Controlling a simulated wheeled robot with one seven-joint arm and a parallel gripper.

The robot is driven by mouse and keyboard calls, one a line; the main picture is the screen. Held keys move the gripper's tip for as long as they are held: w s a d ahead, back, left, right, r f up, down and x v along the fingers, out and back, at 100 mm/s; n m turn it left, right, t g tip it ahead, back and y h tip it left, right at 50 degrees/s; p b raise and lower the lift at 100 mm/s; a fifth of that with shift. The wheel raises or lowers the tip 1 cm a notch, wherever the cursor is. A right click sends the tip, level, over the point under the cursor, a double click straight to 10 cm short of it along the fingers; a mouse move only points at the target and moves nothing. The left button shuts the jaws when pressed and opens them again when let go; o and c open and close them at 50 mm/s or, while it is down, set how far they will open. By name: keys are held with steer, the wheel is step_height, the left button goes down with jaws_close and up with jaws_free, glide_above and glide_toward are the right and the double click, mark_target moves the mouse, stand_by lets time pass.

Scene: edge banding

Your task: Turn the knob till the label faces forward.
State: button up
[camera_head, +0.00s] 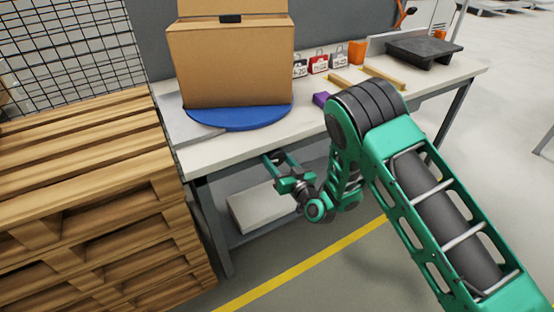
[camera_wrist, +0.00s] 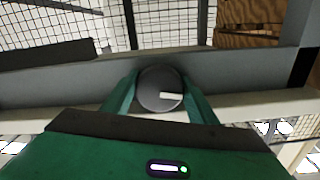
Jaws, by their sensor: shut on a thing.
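The knob (camera_wrist: 155,84) is a round dark grey disc in the wrist view. A short white mark (camera_wrist: 171,96) runs from near its middle to the right. My gripper (camera_wrist: 160,92) has its green fingers on both sides of the knob, shut on it. In the head view my gripper (camera_head: 274,157) reaches the table's front edge, and the knob is hidden there. A cardboard box (camera_head: 230,62) stands on a blue round turntable (camera_head: 240,121) on the table. I see no clear label on the box's visible sides; a dark patch (camera_head: 231,18) is at its top edge.
The white table (camera_head: 225,150) also holds a purple block (camera_head: 321,99), several small tagged items, wooden strips (camera_head: 384,77) and a black tray (camera_head: 424,50). Stacked wooden pallets (camera_head: 90,190) stand close on the left. A pale box (camera_head: 255,207) lies under the table. Open floor is at the right.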

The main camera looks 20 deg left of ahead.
steer(key=shift+w+d+m, duration=0.15)
steer(key=shift+m, duration=2.15)
steer(key=o, duration=0.9)
steer(key=shift+c, duration=0.2)
steer(key=shift+o, duration=0.5)
